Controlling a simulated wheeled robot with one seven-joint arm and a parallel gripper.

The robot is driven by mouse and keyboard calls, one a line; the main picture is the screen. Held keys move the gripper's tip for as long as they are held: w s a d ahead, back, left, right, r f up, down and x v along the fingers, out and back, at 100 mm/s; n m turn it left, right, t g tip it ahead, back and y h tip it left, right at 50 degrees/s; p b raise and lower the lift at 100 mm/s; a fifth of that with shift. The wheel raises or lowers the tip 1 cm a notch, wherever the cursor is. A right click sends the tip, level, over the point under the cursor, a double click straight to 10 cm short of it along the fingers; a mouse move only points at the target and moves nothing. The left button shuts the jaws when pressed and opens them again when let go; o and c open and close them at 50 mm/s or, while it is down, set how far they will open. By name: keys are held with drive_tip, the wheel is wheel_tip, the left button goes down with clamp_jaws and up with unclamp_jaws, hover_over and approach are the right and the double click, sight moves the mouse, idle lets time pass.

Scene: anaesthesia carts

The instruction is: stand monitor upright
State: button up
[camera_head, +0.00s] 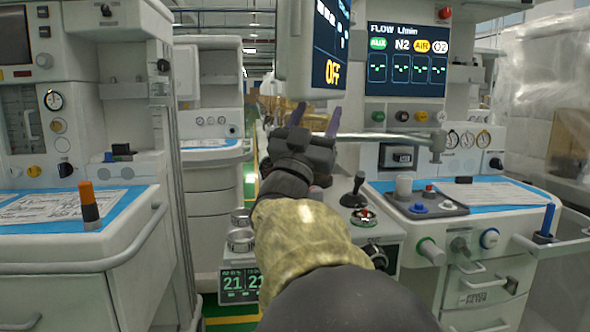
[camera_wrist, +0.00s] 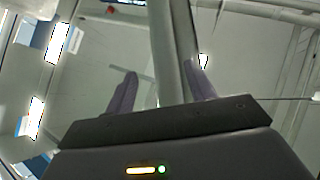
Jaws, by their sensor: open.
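The monitor (camera_head: 328,60) hangs at the top middle of the head view, cut off by the upper edge. Its dark screen reads "OFF" in yellow and its pale casing leans in the picture. A metal support bar (camera_head: 390,136) runs to the right below it. My gripper (camera_head: 316,113) is just under the monitor's lower edge with its two purple fingers apart. In the wrist view the open gripper (camera_wrist: 160,70) has a pale bar (camera_wrist: 165,45) running between its fingers. I cannot tell whether the fingers touch it.
A cart with a flow display (camera_head: 405,60) stands at right, with knobs and a blue-edged worktop (camera_head: 500,207). Plastic-wrapped goods (camera_head: 550,85) are at far right.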

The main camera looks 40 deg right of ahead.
drive_tip(key=p+v, duration=0.1)
drive_tip(key=v, duration=1.2)
drive_tip(key=shift+f, duration=0.1)
